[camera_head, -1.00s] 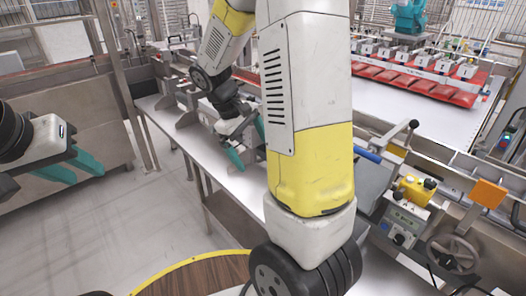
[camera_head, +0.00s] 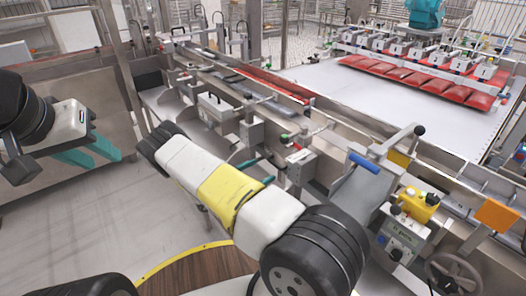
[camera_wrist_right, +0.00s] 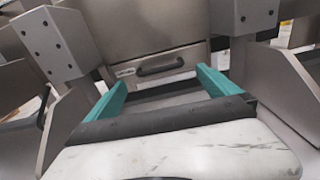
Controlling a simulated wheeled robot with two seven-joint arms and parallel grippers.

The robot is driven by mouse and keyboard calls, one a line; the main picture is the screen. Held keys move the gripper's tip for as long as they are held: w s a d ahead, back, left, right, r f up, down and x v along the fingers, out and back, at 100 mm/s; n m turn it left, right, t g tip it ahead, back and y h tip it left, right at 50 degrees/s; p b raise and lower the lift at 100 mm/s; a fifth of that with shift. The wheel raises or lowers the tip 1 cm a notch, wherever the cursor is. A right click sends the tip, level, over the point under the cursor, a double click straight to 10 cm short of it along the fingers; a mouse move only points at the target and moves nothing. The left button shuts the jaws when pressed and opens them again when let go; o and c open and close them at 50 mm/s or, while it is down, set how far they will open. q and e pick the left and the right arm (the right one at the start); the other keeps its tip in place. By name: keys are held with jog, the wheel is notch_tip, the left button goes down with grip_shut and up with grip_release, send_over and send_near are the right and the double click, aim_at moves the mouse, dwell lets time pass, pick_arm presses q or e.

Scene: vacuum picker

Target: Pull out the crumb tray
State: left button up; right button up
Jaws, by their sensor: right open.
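In the right wrist view a steel drawer-like front, which looks like the crumb tray (camera_wrist_right: 128,45), faces me. It carries a dark bar handle (camera_wrist_right: 160,67) and a small label beside it. My right gripper (camera_wrist_right: 158,84) is open, with its two teal fingers apart. The handle lies ahead, between the fingertips, and no contact shows. In the head view my right gripper (camera_head: 254,168) is partly hidden behind my own arm, beside the machine's side. My left gripper (camera_head: 98,154) is at the far left with its teal fingers apart and empty, away from the machine.
Steel brackets (camera_wrist_right: 57,42) stand on both sides of the front in the right wrist view. The floor at left is clear.

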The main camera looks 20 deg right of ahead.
aim_at(274, 164)
jog(key=shift+w+d+f, duration=0.25)
jog(key=shift+d+f, duration=0.05)
jog(key=shift+d, duration=0.1)
jog(key=x, duration=0.7)
jog(key=shift+r, duration=0.1)
jog(key=c, duration=1.8)
jog(key=shift+t, duration=0.3)
jog(key=v, duration=2.2)
jog(key=shift+w+a+r, duration=0.1)
jog(key=shift+w+a, duration=0.15)
jog(key=shift+a, duration=0.15)
jog(key=o, duration=1.8)
jog(key=v, duration=0.7)
jog(key=shift+a, duration=0.35)
jog(key=shift+s, duration=0.2)
